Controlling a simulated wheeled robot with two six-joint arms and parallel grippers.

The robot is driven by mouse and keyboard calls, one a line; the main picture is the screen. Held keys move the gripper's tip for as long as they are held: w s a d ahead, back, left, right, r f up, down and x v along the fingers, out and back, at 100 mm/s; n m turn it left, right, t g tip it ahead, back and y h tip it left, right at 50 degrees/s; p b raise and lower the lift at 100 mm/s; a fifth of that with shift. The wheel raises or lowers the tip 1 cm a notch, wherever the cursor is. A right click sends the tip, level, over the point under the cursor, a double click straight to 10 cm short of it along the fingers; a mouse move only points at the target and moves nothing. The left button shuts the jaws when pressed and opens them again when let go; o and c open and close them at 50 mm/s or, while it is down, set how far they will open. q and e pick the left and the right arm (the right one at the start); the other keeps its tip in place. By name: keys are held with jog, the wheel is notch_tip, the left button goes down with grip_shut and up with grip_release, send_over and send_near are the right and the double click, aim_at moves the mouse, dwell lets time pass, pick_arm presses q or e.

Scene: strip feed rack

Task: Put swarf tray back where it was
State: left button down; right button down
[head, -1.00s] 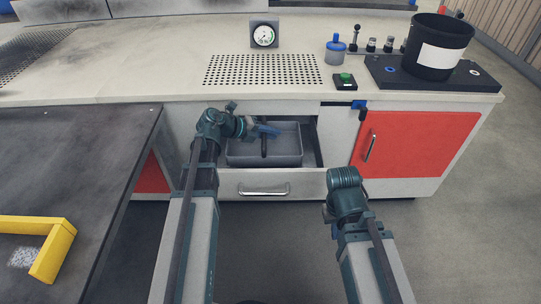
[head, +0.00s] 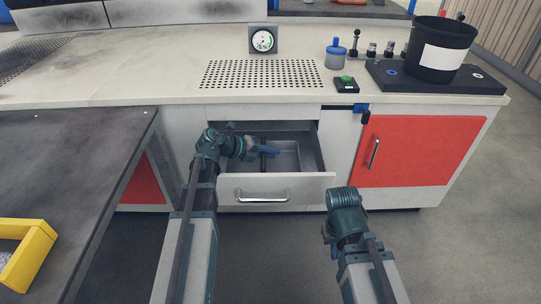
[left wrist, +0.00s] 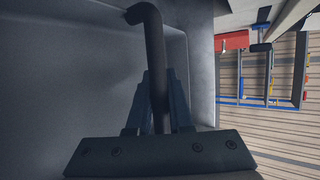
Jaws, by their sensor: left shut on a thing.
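The swarf tray (head: 288,157) is a grey open box with a dark upright handle. In the head view it sits inside the outline of the open drawer (head: 225,191); I cannot tell whether it touches the drawer floor. My left gripper (head: 268,150) is over the tray, shut on its handle. The left wrist view shows the dark bent handle (left wrist: 155,55) between the fingers and the tray's grey inside (left wrist: 70,75) behind it. My arm hides the tray's left part. My right gripper (head: 328,235) is low, in front of the cabinet, its fingers mostly hidden.
The drawer front has a metal handle (head: 262,196). A red cabinet door (head: 415,150) is right of it. The worktop (head: 150,75) overhangs the drawer. A dark table (head: 70,150) with a yellow frame (head: 28,262) stands left. The floor before the drawer is clear.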

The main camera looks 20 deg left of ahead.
pick_arm(q)
jog(key=shift+f, duration=0.1)
jog(key=c, duration=1.3)
grip_release()
jog(key=shift+f, duration=0.1)
jog(key=o, duration=0.5)
jog(key=shift+r, duration=0.2)
jog(key=shift+p+v, duration=3.1)
jog(key=shift+v, duration=2.9)
